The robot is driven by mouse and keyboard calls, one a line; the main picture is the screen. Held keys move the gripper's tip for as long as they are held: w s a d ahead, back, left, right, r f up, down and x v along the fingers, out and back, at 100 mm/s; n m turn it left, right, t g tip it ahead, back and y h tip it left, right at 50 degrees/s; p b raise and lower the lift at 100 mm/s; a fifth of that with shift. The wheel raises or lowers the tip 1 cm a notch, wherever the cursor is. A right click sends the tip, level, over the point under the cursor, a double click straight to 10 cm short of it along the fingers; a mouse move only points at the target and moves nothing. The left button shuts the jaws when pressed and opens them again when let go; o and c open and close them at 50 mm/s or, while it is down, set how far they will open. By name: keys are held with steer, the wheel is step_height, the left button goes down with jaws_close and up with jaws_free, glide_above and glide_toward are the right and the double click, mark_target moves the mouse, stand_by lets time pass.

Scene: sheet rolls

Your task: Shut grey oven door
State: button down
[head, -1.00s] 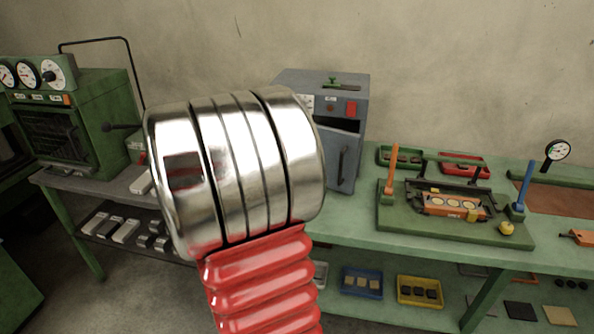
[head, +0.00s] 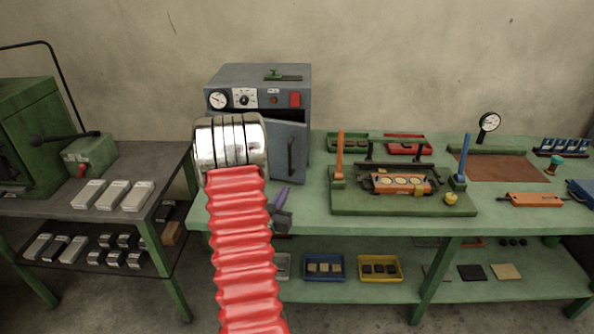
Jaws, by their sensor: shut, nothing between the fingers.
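My silver and red arm hides the left part of the door and the opening.
The green bench (head: 320,195) carries a green fixture (head: 400,205) with an orange and a blue post, right of the oven. A darker table (head: 150,160) with metal blocks stands left. Trays sit on the lower shelf. Some bench top between oven and fixture is clear.

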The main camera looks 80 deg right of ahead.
mark_target(300, 164)
stand_by(0.3)
steer(key=d, duration=1.4)
steer(key=shift+s, duration=0.35)
